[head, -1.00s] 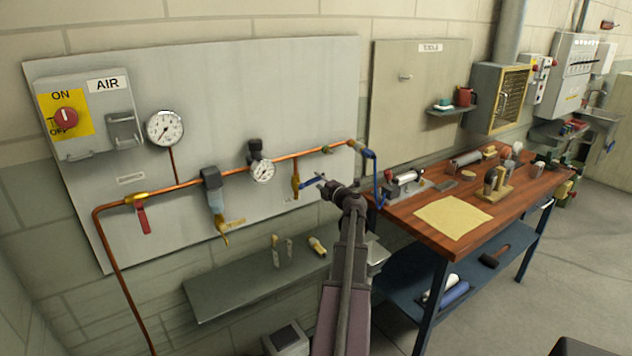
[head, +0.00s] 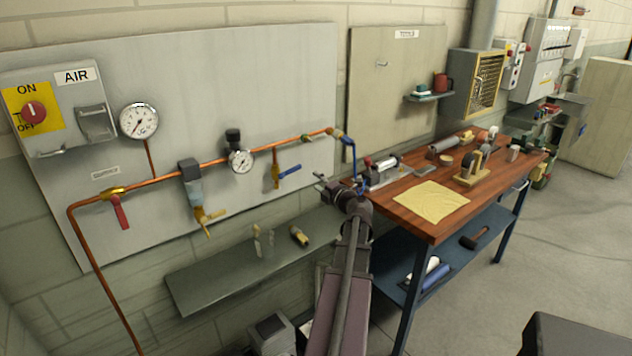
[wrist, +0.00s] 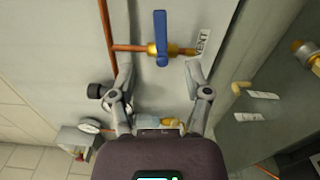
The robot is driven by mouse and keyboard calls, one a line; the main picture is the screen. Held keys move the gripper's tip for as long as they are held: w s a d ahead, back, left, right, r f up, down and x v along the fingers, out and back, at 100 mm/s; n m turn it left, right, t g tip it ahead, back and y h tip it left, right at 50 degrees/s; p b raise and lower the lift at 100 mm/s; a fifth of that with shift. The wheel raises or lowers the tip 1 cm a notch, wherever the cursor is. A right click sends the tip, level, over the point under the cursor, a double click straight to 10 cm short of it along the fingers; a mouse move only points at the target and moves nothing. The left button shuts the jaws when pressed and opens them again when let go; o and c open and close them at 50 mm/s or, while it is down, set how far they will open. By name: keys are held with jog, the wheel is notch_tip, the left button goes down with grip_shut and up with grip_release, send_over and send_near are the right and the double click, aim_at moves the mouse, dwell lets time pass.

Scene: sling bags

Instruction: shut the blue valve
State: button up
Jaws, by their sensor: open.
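The blue valve has a blue lever (head: 289,171) on a brass body (head: 276,173), on a short branch below the copper pipe. The lever sticks out to the right, crosswise to the branch. In the wrist view the blue lever (wrist: 161,38) stands upright across the horizontal branch, over the brass body (wrist: 180,50). My gripper (wrist: 158,70) is open and empty there, its fingertips below the lever, one on each side. In the head view my gripper (head: 333,184) is to the right of the lever and apart from it.
A red lever (head: 121,212) and a brass drain tap (head: 208,222) are farther left on the pipe. A grey shelf (head: 220,275) with small parts juts out below. The wooden bench (head: 410,215) stands close on the right. A blue hose (head: 353,165) hangs beside my gripper.

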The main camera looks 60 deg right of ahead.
jog(key=c, duration=0.8)
jog(key=shift+r+n, duration=0.1)
jog(key=shift+n, duration=0.2)
grip_shut()
notch_tip(320, 180, up, 9)
jog(key=w+m+g+y+p, duration=0.1)
jog(key=m+g+p, duration=0.1)
jog(key=m+p, duration=1.2)
jog(key=a+m, duration=0.1)
jog(key=m, duration=0.4)
jog(key=shift+g, duration=0.4)
